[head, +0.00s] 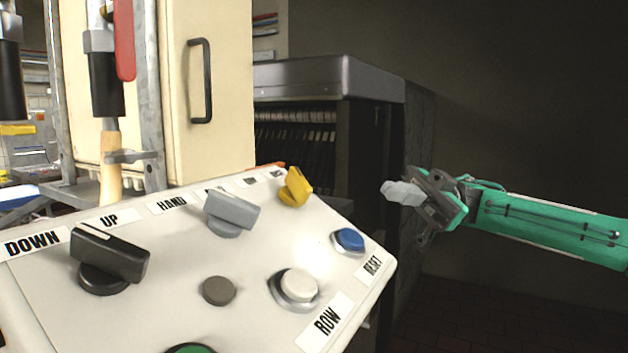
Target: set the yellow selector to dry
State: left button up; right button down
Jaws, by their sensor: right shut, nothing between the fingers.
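The yellow selector (295,187) is a knob near the far right edge of a white control panel (160,278) in the head view. Its handle is turned at an angle. Small labels stand behind it, too small and partly hidden to read. My right gripper (390,192) is shut and empty. It hangs in the air to the right of the panel, apart from the yellow selector, with its fingertips pointing left. My left gripper is not in view.
The panel also carries a black selector (110,254), a grey selector (232,212), a blue button (348,240), a white button (299,285) and a grey button (219,291). A cream cabinet door (205,80) and a dark machine (330,80) stand behind.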

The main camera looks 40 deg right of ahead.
aim_at(321, 202)
jog(key=p+x, duration=0.7)
jog(key=x, duration=0.5)
jog(key=shift+w+a+r, duration=0.1)
jog(key=shift+a+r, duration=0.05)
jog(key=shift+a, duration=0.1)
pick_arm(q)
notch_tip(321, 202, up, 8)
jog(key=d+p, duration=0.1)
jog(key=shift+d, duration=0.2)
pick_arm(e)
jog(key=shift+a, duration=0.75)
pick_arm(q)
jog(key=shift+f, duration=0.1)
pick_arm(e)
jog(key=shift+w+d, duration=0.1)
jog(key=shift+g, duration=0.3)
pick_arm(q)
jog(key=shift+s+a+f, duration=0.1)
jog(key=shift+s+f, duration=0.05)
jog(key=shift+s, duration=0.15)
pick_arm(e)
jog(key=shift+w+n, duration=0.1)
jog(key=shift+n, duration=0.3)
